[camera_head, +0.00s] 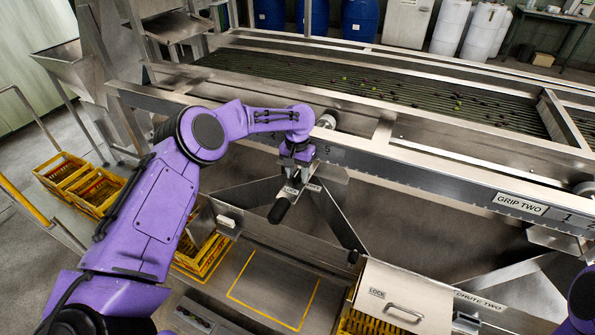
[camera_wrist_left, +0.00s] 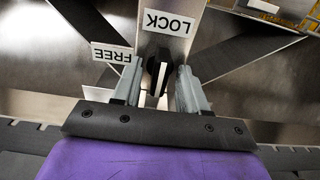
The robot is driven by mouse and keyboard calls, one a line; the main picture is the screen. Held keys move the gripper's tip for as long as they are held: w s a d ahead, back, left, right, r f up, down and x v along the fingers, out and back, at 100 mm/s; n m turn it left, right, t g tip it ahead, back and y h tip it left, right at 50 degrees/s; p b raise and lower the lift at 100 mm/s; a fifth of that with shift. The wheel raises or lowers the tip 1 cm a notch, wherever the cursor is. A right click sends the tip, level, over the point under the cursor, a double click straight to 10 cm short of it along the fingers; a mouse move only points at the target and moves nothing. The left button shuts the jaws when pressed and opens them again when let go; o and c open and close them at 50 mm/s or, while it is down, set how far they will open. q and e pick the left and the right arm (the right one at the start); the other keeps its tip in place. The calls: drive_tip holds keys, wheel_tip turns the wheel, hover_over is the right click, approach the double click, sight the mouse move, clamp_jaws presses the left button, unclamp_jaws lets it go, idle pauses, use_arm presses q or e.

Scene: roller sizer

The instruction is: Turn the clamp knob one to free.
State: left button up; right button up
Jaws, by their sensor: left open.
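The clamp knob (camera_wrist_left: 158,70) is black with a white line and shows in the left wrist view. Its line runs about upright in that picture, toward the LOCK label (camera_wrist_left: 167,22). The FREE label (camera_wrist_left: 111,54) is to the left of it. My left gripper (camera_wrist_left: 158,88) is open, with one finger on each side of the knob; I cannot tell if either finger touches it. In the head view my left gripper (camera_head: 297,158) is at the plate with the labels and hides the knob. My right gripper is out of view.
A black handle (camera_head: 279,211) sticks out below the label plate. The long steel frame rail (camera_head: 430,176) runs behind the gripper, with a GRIP TWO label (camera_head: 521,204). A lidded chute (camera_head: 405,285) is at the lower right. Yellow crates (camera_head: 95,190) are at the left.

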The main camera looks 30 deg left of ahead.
use_arm(q)
drive_tip(key=shift+s, duration=0.15)
clamp_jaws()
drive_tip(key=shift+r+n+p, duration=0.1)
drive_tip(key=shift+n+p, duration=0.5)
drive_tip(key=shift+p, duration=0.05)
drive_tip(key=shift+n+p, duration=0.75)
drive_tip(key=shift+n, duration=0.35)
drive_tip(key=n, duration=0.2)
drive_tip(key=shift+n+p, duration=0.3)
drive_tip(key=shift+p, duration=0.05)
drive_tip(key=shift+n, duration=1.4)
